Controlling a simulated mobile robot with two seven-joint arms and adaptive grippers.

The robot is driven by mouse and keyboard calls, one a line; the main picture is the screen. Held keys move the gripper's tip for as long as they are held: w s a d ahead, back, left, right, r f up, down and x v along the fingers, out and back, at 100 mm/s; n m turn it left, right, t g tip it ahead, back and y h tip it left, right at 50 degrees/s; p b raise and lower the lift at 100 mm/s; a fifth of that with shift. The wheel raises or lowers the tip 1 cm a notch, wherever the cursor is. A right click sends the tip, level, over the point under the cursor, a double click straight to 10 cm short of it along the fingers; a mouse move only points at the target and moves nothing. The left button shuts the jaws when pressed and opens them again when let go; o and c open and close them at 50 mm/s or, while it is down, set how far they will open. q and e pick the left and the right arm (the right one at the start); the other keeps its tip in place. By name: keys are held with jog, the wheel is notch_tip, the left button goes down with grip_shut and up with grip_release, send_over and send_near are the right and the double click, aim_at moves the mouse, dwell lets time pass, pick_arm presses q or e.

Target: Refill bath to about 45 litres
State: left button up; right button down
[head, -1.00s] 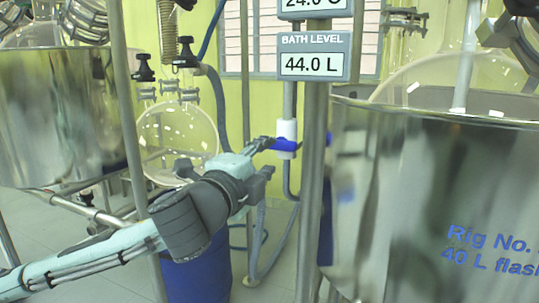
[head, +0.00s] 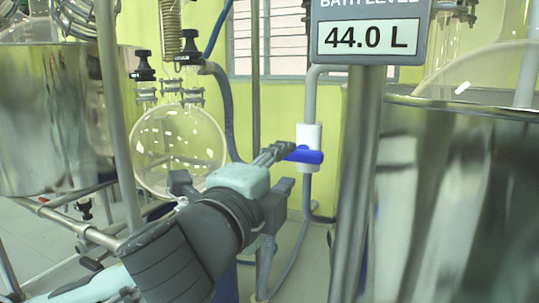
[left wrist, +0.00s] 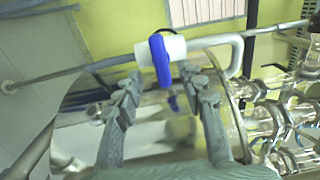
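A white valve body (head: 308,136) with a blue lever handle (head: 304,155) sits on a grey vertical pipe left of the steel post. The handle lies roughly level in the head view. My left gripper (head: 279,168) is just left of the valve, its upper finger close to the handle. In the left wrist view my left gripper (left wrist: 158,84) has its fingers apart, with the blue handle (left wrist: 160,59) just ahead of and between the tips; I cannot tell whether they touch. The bath level display (head: 368,38) reads 44.0 L. The steel bath (head: 450,200) stands at right. My right gripper is not in view.
The steel post (head: 360,180) under the display stands close right of the valve. A round glass flask (head: 178,150) hangs behind my left arm. Another steel vessel (head: 45,120) is at far left, and hoses (head: 272,275) run below the valve.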

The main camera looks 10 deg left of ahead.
aim_at(297, 158)
pick_arm(q)
jog(key=x, duration=0.7)
jog(key=shift+d+p, duration=0.2)
jog(key=shift+p, duration=0.1)
grip_shut()
